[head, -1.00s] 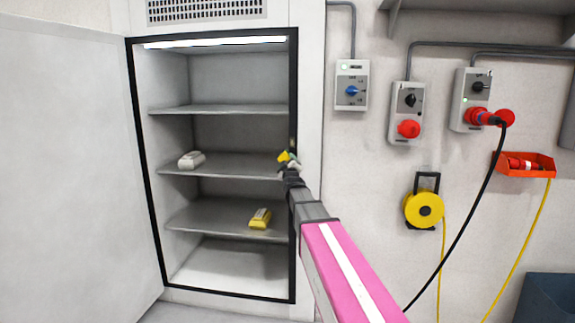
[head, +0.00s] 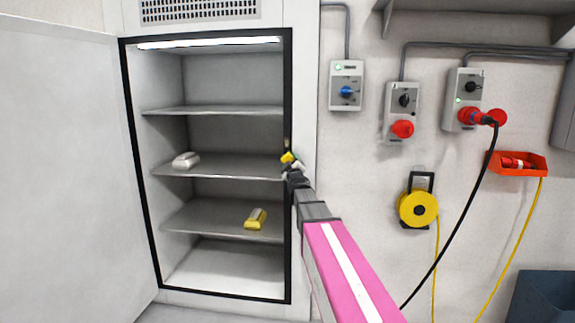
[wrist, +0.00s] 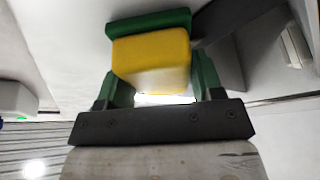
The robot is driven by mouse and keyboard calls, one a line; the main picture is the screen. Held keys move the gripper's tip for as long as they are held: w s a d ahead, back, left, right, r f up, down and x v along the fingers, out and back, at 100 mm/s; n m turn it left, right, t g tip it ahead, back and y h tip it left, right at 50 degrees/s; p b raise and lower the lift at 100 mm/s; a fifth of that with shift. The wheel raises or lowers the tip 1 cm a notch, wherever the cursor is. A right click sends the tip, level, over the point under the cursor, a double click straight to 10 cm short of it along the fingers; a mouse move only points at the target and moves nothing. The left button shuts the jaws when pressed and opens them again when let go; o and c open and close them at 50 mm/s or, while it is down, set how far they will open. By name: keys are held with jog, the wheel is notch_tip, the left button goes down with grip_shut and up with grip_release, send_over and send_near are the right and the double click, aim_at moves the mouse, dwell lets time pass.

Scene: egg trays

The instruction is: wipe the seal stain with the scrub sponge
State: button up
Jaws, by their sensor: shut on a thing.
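The scrub sponge (wrist: 152,60) is a yellow block with a green scrub side, held between the green fingers of my gripper (wrist: 163,85) in the wrist view. In the head view the sponge (head: 287,157) is a small yellow patch at the tip of my gripper (head: 293,163), in front of the right side of the black door seal (head: 288,90). A small paler mark (head: 287,143) shows on the seal just above the sponge; I cannot tell surely that it is the stain. Whether the sponge touches the seal is unclear.
The cabinet door (head: 60,160) stands open at the left. A whitish block (head: 186,160) and a yellow-and-white block (head: 255,218) lie on shelves. Switch boxes (head: 346,86), a yellow reel (head: 418,209) and hanging cables are on the right wall.

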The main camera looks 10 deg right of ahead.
aim_at(283, 159)
jog(key=shift+r, duration=0.15)
jog(key=shift+w+d+r, duration=0.1)
jog(key=shift+w+r, duration=0.05)
jog(key=shift+r, duration=0.85)
jog(key=shift+w+a, duration=0.25)
jog(key=shift+a, duration=0.7)
jog(key=shift+w+a, duration=0.25)
jog(key=shift+a, duration=0.7)
jog(key=shift+w+r, duration=0.15)
jog(key=shift+r, duration=0.9)
jog(key=shift+s+d, duration=0.25)
jog(key=shift+d, duration=0.4)
jog(key=shift+s+d, duration=0.2)
jog(key=shift+d, duration=0.4)
jog(key=shift+s+d, duration=0.25)
jog(key=shift+d, duration=0.4)
jog(key=shift+s+r, duration=0.1)
jog(key=shift+r, duration=1.1)
jog(key=shift+w+a, duration=0.25)
jog(key=shift+a, duration=0.4)
jog(key=shift+w+a, duration=0.25)
jog(key=shift+a, duration=0.35)
jog(key=shift+w+a, duration=0.25)
jog(key=shift+a, duration=0.4)
jog(key=shift+s, duration=0.1)
